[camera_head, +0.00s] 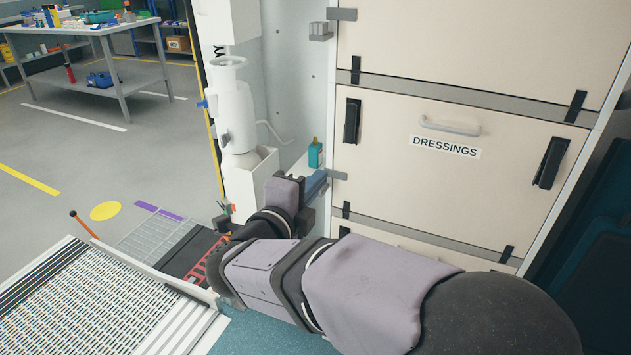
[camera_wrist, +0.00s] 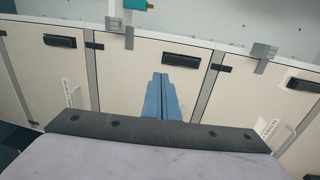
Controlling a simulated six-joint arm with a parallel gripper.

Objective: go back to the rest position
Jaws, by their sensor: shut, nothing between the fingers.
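My gripper (camera_head: 322,178) is at the end of my grey arm, in front of the cream cabinet, near its left edge in the head view. In the wrist view its blue fingers (camera_wrist: 160,78) are pressed together with nothing between them. They point toward the cabinet's upper edge. No object hangs from the gripper. Whether the fingertips touch the cabinet cannot be told.
The cabinet has a panel labelled DRESSINGS (camera_head: 445,147) with black latches. A teal bottle (camera_head: 315,154) stands just beyond the gripper. A white column (camera_head: 236,110) rises to its left. A ramp (camera_head: 95,305) lies lower left; a workbench (camera_head: 85,32) stands far left.

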